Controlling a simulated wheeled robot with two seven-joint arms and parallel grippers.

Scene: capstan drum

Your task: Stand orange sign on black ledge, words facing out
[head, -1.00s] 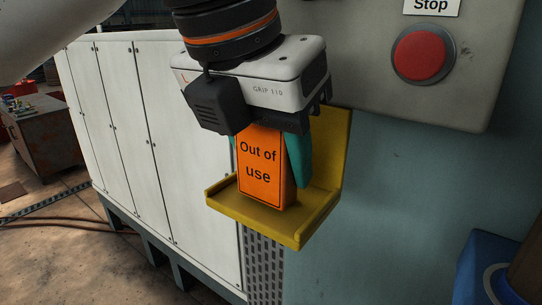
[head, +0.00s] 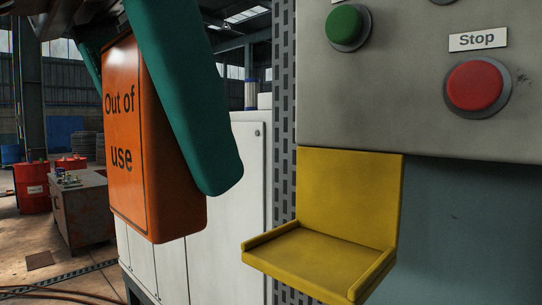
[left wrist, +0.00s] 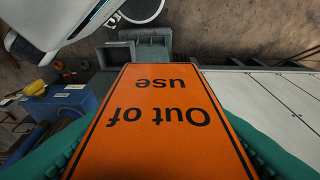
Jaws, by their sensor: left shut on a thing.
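The orange sign (head: 160,150) reads "Out of use" in black. It is held upright, slightly tilted, in the air at the left of the head view, close to the camera. Its words face left and toward the camera. My left gripper (head: 155,125) is shut on it, one teal finger on each side. In the left wrist view the sign (left wrist: 160,110) fills the middle, its words upside down, between the fingers. The ledge in view is yellow (head: 345,190), not black. It has a back plate and low side lips, and it is empty, to the right of the sign and apart from it.
Above the ledge is a grey control panel with a red Stop button (head: 475,86) and a green button (head: 344,25). White cabinets (head: 240,180) stand behind the sign. A rusty workbench (head: 80,212) and red drums (head: 32,188) are farther back at left.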

